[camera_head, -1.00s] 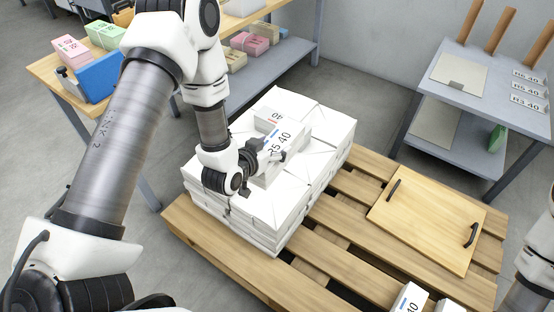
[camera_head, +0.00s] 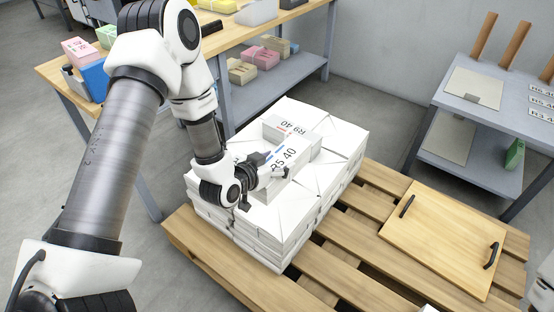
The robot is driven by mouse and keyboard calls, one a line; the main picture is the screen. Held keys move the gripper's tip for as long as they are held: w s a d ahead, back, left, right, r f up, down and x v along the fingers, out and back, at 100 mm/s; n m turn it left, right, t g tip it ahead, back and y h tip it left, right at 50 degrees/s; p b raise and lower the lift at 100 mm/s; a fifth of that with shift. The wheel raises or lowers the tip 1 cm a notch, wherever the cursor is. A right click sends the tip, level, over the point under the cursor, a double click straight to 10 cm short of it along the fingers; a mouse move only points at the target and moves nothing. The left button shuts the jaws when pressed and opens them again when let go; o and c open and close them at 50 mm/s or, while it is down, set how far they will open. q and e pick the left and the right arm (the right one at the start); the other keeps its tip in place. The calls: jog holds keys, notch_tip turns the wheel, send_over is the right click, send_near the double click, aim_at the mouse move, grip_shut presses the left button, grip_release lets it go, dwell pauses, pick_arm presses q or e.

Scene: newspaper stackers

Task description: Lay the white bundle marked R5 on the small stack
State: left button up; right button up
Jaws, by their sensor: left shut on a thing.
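The white bundle marked R5 40 (camera_head: 268,162) is over the top of the large white stack (camera_head: 328,168) on the pallet. My left gripper (camera_head: 282,173) is shut on its near side. I cannot tell whether the bundle touches the stack below. Another white bundle, marked R9 40 (camera_head: 275,125), lies on the same stack just behind it. Only a sliver of a white thing (camera_head: 428,308) shows at the bottom edge; I cannot tell whether it belongs to the small stack. My right gripper is not in view.
The wooden pallet (camera_head: 345,253) has bare slats right of the stack. A wooden board with two black handles (camera_head: 440,240) lies on it. A grey table with posts (camera_head: 500,115) stands at the right. A bench (camera_head: 225,38) with coloured bundles stands behind.

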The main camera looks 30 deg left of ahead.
pick_arm(q)
jog(key=shift+w+f+b, duration=0.1)
jog(key=shift+f+b, duration=1.95)
jog(key=shift+f, duration=1.35)
jog(key=shift+f+b, duration=0.35)
jog(key=shift+f, duration=0.2)
jog(key=o, duration=1.9)
